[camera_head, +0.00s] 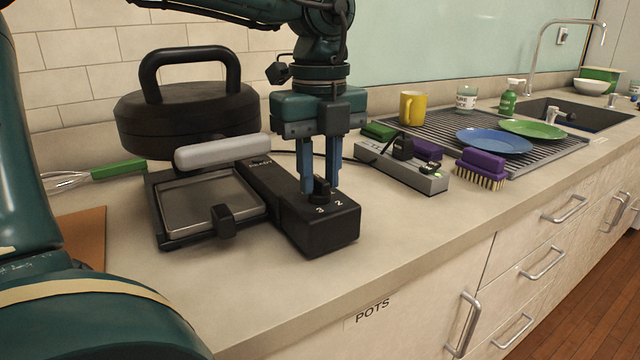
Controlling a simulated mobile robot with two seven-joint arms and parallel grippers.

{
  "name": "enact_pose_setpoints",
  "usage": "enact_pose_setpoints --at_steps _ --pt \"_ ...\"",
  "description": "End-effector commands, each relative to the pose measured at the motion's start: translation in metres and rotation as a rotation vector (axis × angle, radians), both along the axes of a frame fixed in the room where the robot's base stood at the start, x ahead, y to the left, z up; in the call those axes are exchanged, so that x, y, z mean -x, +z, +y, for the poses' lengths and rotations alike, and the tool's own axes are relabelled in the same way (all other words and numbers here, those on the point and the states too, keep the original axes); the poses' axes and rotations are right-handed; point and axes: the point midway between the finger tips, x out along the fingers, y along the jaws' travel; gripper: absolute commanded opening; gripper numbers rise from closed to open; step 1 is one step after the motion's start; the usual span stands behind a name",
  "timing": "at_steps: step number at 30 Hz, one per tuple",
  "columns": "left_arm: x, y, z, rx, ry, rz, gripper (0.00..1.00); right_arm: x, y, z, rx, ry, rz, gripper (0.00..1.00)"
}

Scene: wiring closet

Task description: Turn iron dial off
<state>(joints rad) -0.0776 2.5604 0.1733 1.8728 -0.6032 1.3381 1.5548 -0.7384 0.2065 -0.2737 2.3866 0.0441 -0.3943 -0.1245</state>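The small black dial (321,188) stands upright on this box. My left gripper (320,190) points straight down over the box. Its two blue fingers stand on either side of the dial, close against it, and partly hide it and its markings. My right gripper is not in view.
A power strip (425,183) with plugs and a purple brush (482,168) lie right of the iron. A yellow mug (412,107) and plates stand on the drying rack (562,146). A whisk (92,174) lies left. The front counter is clear.

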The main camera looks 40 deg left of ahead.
Motion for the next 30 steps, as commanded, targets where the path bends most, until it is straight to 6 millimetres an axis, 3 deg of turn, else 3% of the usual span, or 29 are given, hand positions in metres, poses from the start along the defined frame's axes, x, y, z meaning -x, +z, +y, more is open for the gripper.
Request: enact_pose_setpoints --at_steps 9,19,30 --pt "0.000 0.000 0.000 0.000 -0.003 0.000 0.51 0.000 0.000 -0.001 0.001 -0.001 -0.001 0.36" --pt "0.000 0.006 0.000 -0.001 -0.004 -0.001 0.51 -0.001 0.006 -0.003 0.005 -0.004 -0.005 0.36" --pt "0.000 0.050 0.000 -0.001 -0.004 -0.001 0.51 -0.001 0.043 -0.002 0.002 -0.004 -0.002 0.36"
